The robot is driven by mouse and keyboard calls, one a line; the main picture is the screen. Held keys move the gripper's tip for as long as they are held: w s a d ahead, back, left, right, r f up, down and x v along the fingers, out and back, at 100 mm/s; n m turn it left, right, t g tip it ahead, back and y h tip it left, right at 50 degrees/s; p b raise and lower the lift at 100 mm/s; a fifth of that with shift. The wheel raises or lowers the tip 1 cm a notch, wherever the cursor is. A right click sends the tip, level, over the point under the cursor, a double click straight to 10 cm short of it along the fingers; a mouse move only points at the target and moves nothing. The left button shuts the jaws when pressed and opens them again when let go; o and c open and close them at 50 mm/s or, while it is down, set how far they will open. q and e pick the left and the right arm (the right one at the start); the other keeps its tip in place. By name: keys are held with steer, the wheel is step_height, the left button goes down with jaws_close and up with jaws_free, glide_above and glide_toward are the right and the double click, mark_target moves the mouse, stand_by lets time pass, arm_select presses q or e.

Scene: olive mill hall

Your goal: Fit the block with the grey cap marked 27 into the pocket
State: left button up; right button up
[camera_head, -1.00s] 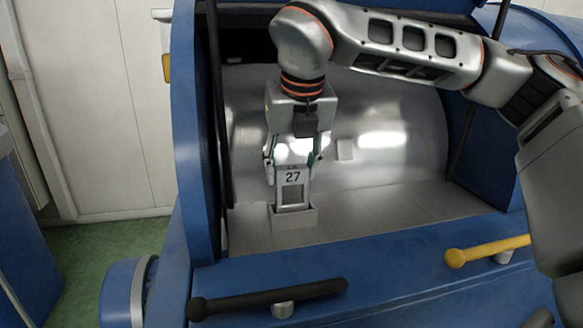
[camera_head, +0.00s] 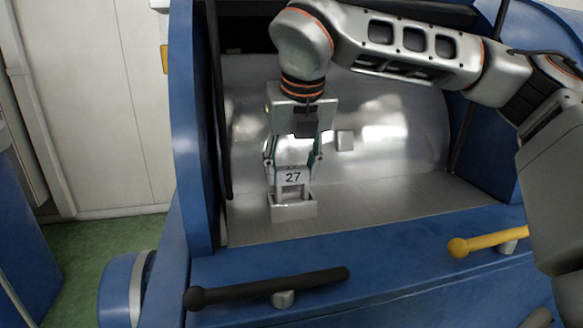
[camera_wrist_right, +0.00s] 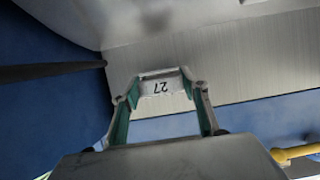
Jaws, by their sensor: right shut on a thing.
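The block with the grey cap marked 27 (camera_head: 293,178) is upright, and its lower end is down inside the pocket (camera_head: 294,211), a small grey open-topped box on the metal floor of the blue machine. The pocket's front wall hides the block's bottom, so I cannot tell how deep it sits. My right gripper (camera_head: 293,170) is shut on the block, one finger on each side of the cap. In the right wrist view the marked cap (camera_wrist_right: 161,87) shows upside down between the green-padded fingers (camera_wrist_right: 164,98). My left gripper is not in view.
The curved metal wall (camera_head: 390,120) of the chamber stands behind, with a small pale square (camera_head: 345,140) on it. A black handle (camera_head: 268,288) and a yellow handle (camera_head: 487,243) stick out along the blue front edge. The metal floor right of the pocket is clear.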

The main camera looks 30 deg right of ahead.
steer(key=shift+f, duration=0.35)
steer(key=o, duration=1.4)
steer(key=shift+c, duration=0.2)
steer(key=v, duration=1.2)
steer(key=shift+f, duration=0.1)
